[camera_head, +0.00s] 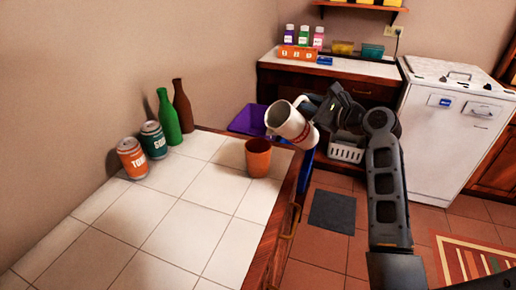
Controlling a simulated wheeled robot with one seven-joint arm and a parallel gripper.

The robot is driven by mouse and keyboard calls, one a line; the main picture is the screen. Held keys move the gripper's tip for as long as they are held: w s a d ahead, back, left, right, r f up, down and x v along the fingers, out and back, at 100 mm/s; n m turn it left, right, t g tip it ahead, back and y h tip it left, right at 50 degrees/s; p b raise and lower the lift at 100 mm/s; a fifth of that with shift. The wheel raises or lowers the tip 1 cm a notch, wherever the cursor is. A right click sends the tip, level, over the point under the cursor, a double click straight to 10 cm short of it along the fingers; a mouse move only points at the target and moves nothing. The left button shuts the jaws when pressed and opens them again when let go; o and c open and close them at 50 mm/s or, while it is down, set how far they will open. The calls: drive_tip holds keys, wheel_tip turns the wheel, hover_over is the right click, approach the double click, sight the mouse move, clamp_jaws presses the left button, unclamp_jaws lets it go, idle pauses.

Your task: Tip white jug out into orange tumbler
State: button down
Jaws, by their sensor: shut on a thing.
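The white jug (289,124) with a red band near its base is held in the air by my gripper (322,104). It is tilted, with its open mouth facing left and toward the camera. The orange tumbler (258,158) stands upright on the tiled counter near its right edge. I cannot see any contents leaving the jug.
Two cans (132,158) (153,140) and green (168,118) and brown (182,106) bottles stand by the wall on the tiled counter (180,215). Its front is clear. A purple bin (248,119) and white basket (346,150) are beyond. A white appliance (450,135) stands right.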

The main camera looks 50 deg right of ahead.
sight(301, 97)
drive_tip(key=shift+w+a+r+n+h+b, duration=0.1)
drive_tip(key=shift+a+r+n+h+b, duration=0.15)
drive_tip(key=shift+r+n, duration=0.2)
drive_tip(key=shift+w+a+r+n+h+b, duration=0.1)
drive_tip(key=shift+r+n+b, duration=0.25)
drive_tip(key=shift+r, duration=0.15)
drive_tip(key=shift+w+a+r+n+g+h+b, duration=0.2)
drive_tip(key=shift+a+r+n+b, duration=0.3)
drive_tip(key=shift+r+n, duration=0.3)
drive_tip(key=shift+w+a+r+n+g+h+b, duration=0.1)
drive_tip(key=shift+a+r+n+g+b, duration=0.2)
drive_tip(key=shift+a+r+n, duration=0.45)
drive_tip(key=shift+w+a+r+n+p, duration=0.3)
drive_tip(key=shift+a+r+p, duration=0.1)
drive_tip(key=shift+a+p, duration=0.15)
drive_tip(key=shift+w+a+r+n+p, duration=0.15)
drive_tip(key=shift+a+r+n+p, duration=0.15)
drive_tip(key=shift+a+p, duration=0.2)
drive_tip(key=shift+w+a+r+n+h+p, duration=0.35)
drive_tip(key=shift+a+r+n+p, duration=0.35)
drive_tip(key=shift+a+p, duration=0.25)
drive_tip(key=shift+f, duration=0.1)
idle(0.3)
